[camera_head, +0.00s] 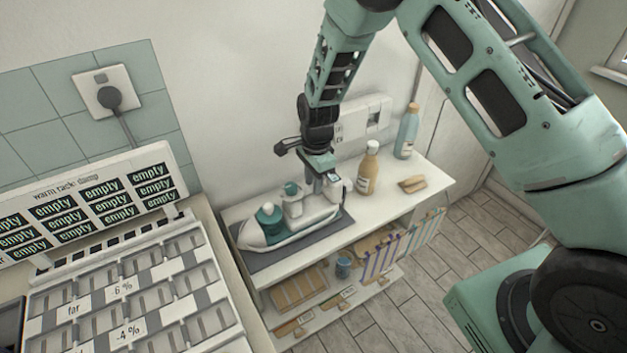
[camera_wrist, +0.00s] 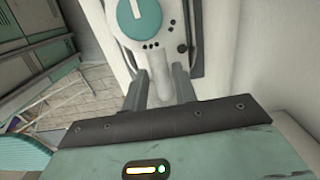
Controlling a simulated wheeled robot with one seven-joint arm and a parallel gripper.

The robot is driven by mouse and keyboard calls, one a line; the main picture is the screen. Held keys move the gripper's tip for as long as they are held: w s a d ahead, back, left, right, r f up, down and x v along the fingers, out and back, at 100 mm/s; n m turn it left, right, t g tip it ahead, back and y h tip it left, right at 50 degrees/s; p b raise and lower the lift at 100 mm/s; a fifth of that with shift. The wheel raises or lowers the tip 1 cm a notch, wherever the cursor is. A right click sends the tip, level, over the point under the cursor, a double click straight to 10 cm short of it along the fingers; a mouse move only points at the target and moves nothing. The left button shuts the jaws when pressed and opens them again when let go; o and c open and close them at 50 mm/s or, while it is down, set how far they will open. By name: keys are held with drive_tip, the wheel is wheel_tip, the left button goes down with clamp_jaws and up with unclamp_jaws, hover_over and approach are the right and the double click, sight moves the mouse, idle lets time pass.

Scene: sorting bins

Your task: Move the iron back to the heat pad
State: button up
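The iron (camera_head: 292,232) is white with teal parts and lies lengthwise over the dark grey heat pad (camera_head: 263,260) on the white shelf top. It looks level, but I cannot tell whether its base touches the pad. My gripper (camera_head: 326,182) points down at the iron's right end. In the wrist view, the fingers of my gripper (camera_wrist: 159,80) stand on both sides of the iron's pale handle (camera_wrist: 160,82) and appear shut on it. The iron's teal round dial (camera_wrist: 139,18) shows above the fingers. The iron's underside is hidden.
An amber bottle (camera_head: 368,170) and a blue bottle (camera_head: 407,132) stand on the shelf top, right of the iron, near a small tan item (camera_head: 412,184). A rack of slots (camera_head: 135,295) fills the left foreground. Lower shelves hold a tan tray (camera_head: 299,289) and a cup (camera_head: 343,267).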

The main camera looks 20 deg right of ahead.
drive_tip(key=shift+r+p, duration=0.95)
drive_tip(key=shift+r, duration=0.5)
drive_tip(key=shift+o, duration=0.3)
drive_tip(key=o, duration=0.5)
wheel_tip(320, 180, up, 12)
drive_tip(key=s+a+r+n+y+b, duration=0.1)
drive_tip(key=s+a+r+n+b, duration=0.2)
drive_tip(key=s+n, duration=0.45)
drive_tip(key=s+a+r+n, duration=0.2)
drive_tip(key=s+a+n, duration=0.3)
drive_tip(key=s, duration=0.5)
drive_tip(key=s+n, duration=0.3)
drive_tip(key=s, duration=0.2)
drive_tip(key=s+d+n+b, duration=0.1)
drive_tip(key=s+n, duration=0.3)
drive_tip(key=s, duration=0.1)
drive_tip(key=s+n+h+b, duration=0.1)
drive_tip(key=s+n, duration=0.3)
drive_tip(key=s, duration=0.1)
drive_tip(key=shift+s+d, duration=0.3)
drive_tip(key=shift+d, duration=0.05)
